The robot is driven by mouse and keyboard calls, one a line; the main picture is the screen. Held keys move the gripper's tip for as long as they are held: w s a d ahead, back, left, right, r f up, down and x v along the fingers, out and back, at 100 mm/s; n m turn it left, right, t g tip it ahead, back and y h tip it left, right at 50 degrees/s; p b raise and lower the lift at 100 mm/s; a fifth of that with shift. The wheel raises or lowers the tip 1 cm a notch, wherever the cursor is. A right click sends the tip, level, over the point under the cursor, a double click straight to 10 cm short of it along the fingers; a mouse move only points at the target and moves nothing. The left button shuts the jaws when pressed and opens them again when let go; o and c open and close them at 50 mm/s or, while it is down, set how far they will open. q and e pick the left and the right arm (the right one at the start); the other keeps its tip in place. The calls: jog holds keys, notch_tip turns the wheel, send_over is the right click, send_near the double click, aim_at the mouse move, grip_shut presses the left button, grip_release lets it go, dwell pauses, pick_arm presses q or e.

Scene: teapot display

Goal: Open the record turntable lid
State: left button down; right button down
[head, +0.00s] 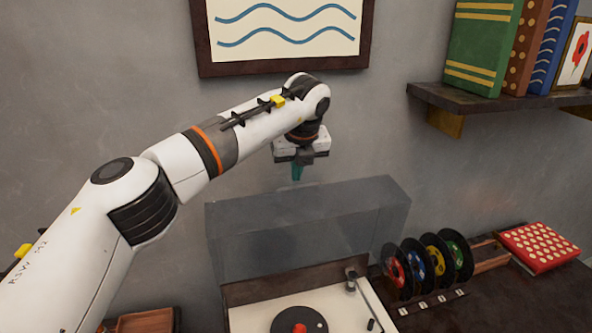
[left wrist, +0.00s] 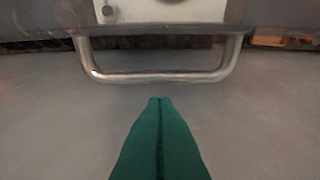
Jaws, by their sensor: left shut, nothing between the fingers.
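The record turntable (head: 375,316) has a white deck, a dark platter with a red centre and a tonearm, low in the head view. Its see-through grey lid (head: 310,230) stands raised at the back of the deck, so the platter is uncovered. My left gripper (head: 297,174), with green fingers, is just above the lid's upper edge. In the left wrist view its fingers (left wrist: 158,100) are shut together and empty. A metal bar handle (left wrist: 155,77) on the lid lies just beyond the fingertips, seemingly apart from them. My right gripper is not in view.
A rack of colourful reels (head: 422,264) stands right of the turntable, with a red dotted box (head: 540,246) beyond. A wall shelf (head: 500,100) with books is at upper right. A framed wave picture (head: 285,30) hangs behind my arm. A wooden tray (head: 145,320) is at lower left.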

pick_arm(q)
jog(key=shift+w+a+f, duration=0.1)
jog(key=shift+w+f, duration=0.05)
jog(key=shift+w, duration=0.1)
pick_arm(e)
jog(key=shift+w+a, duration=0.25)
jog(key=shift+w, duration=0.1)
pick_arm(q)
jog(key=shift+w, duration=0.1)
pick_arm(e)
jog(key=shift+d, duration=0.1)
